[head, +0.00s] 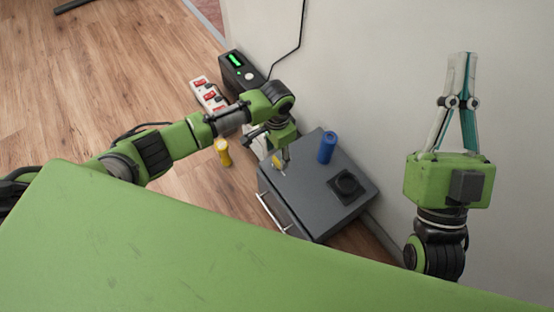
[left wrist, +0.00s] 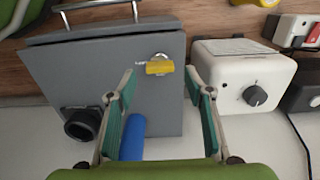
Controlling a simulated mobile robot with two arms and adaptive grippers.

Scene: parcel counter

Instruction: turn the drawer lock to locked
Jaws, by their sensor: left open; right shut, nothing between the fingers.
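The grey drawer unit (head: 312,190) stands on the floor against the wall. Its lock has a yellow turn handle (head: 277,161) near one edge of the top. In the left wrist view the yellow handle (left wrist: 160,68) lies crosswise over a round silver lock plate. Small lettering beside it is unreadable. My left gripper (head: 283,161) is open at the lock. In the left wrist view its fingertips (left wrist: 161,74) are on either side of the handle, apart from it; their height above it is unclear. My right gripper (head: 465,56) is shut and empty, raised at the right, far from the unit.
A blue cylinder (head: 327,147) and a black round fitting (head: 347,185) are on the unit's top. A silver drawer handle (head: 272,214) is on its front. A white box with a dial (left wrist: 243,76) stands beside it. A yellow cylinder (head: 223,153) and power strip (head: 207,94) are nearby.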

